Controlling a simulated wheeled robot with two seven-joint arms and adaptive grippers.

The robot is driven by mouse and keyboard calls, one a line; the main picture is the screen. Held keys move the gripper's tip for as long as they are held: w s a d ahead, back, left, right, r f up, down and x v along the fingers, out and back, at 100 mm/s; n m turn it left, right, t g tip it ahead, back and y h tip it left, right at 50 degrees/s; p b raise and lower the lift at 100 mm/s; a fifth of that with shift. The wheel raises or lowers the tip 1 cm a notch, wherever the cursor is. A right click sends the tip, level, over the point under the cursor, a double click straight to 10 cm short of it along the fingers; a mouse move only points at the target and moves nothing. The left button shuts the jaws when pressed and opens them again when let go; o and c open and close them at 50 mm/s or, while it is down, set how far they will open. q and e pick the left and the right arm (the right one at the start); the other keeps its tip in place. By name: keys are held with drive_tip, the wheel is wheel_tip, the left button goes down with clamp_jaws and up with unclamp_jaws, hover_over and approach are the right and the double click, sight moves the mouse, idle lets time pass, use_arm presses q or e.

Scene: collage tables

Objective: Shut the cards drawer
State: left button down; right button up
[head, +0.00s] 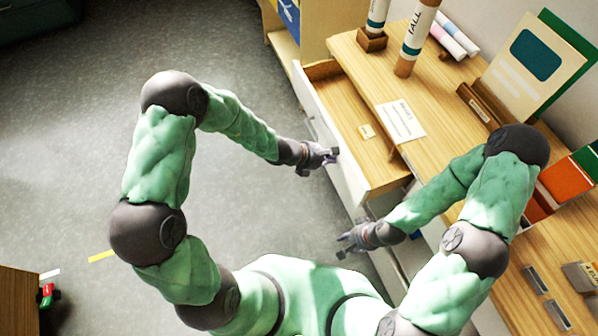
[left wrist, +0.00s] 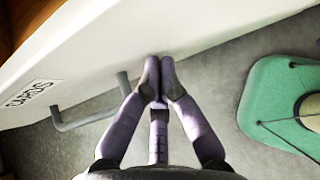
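The cards drawer (head: 343,118) stands pulled out from the wooden cabinet, its white front facing left. A small pale item (head: 366,131) lies inside it. In the left wrist view, the drawer front (left wrist: 150,35) carries an upside-down label (left wrist: 30,93) that appears to read "Cards", and a grey bar handle (left wrist: 90,118). My left gripper (head: 331,155) is at the drawer front. Its fingertips (left wrist: 159,64) are together with nothing between them, at or very near the panel's edge, to the right of the handle. My right gripper (head: 342,246) is open and empty, below the drawer.
The wooden top (head: 440,135) holds a printed sheet (head: 401,121), upright tubes (head: 417,38), boards in a stand (head: 530,65) and colored folders (head: 567,182). Grey floor (head: 70,130) is free on the left. A toy car (head: 47,294) lies at lower left.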

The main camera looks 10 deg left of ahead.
use_arm(q)
hover_over(368, 153)
drive_tip(key=shift+b, duration=0.45)
drive_tip(key=shift+d, duration=0.1)
use_arm(e)
drive_tip(key=shift+f, duration=0.65)
use_arm(q)
drive_tip(key=shift+r, duration=0.1)
